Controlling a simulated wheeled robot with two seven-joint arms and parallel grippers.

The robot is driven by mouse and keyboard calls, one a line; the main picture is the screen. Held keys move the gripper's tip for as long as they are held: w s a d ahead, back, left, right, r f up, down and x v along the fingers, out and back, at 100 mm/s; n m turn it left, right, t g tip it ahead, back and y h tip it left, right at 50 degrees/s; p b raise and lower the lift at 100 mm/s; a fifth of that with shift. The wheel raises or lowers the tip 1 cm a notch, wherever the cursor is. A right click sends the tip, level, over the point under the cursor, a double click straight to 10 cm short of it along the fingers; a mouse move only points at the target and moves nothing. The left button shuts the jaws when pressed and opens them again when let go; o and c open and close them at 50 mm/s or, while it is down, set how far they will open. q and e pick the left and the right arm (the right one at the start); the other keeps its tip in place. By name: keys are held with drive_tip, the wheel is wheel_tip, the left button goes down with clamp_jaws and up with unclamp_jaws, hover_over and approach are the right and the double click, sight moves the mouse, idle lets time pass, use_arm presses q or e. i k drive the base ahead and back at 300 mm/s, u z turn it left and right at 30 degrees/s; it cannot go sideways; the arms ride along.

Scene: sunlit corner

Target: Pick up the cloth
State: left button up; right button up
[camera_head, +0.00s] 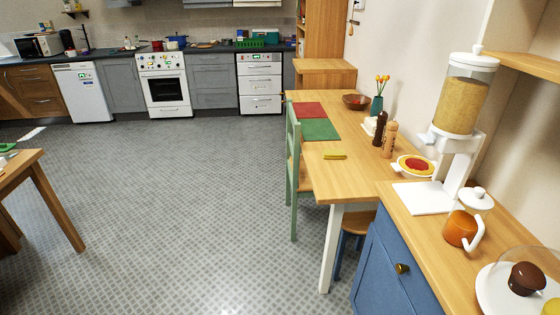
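No thing in view is clearly a cloth. A red mat (297,110) and a green mat (319,129) lie flat side by side on the wooden table (350,177); I cannot tell whether they are fabric. A small flat yellow item (335,157) lies near the table's left edge, too small to identify. Neither of my grippers is in view.
A green chair (293,165) stands at the table's left side. A cereal dispenser (460,120), an orange pot (461,229) and a blue cabinet (385,270) are at the right. Another table (20,168) is at the left. The tiled floor between is open.

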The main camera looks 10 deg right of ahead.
sight(327, 153)
drive_tip(key=u, duration=0.35)
drive_tip(key=i, duration=0.85)
drive_tip(key=z, duration=0.35)
drive_tip(key=i, duration=1.9)
drive_tip(key=z, duration=1.9)
drive_tip(key=i, duration=0.85)
drive_tip(key=z, duration=0.7)
